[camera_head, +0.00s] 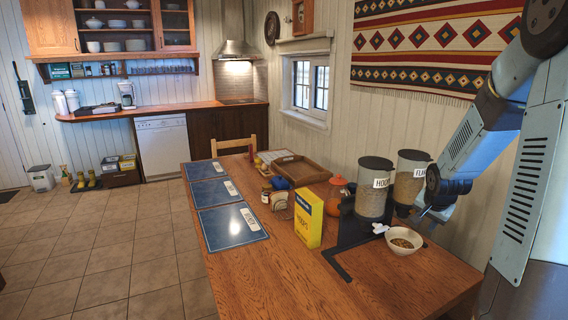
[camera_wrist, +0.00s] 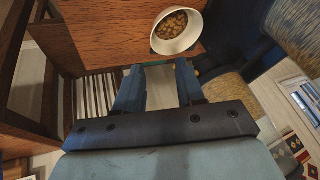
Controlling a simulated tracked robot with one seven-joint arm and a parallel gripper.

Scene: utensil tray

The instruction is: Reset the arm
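My arm comes in from the right of the head view, bent down towards the table. My gripper (camera_wrist: 160,72) shows in the wrist view with its two blue fingers apart and nothing between them. In the head view the gripper (camera_head: 426,211) is partly hidden and hangs beside the dispenser, above and a little right of a white bowl. The bowl (camera_head: 403,249) holds brown pieces and stands on the table, apart from the fingers. It also shows beyond the fingertips in the wrist view (camera_wrist: 186,46).
A dispenser with two clear canisters (camera_head: 372,200) stands close left of my gripper. The front of the wooden table (camera_head: 300,290) is clear.

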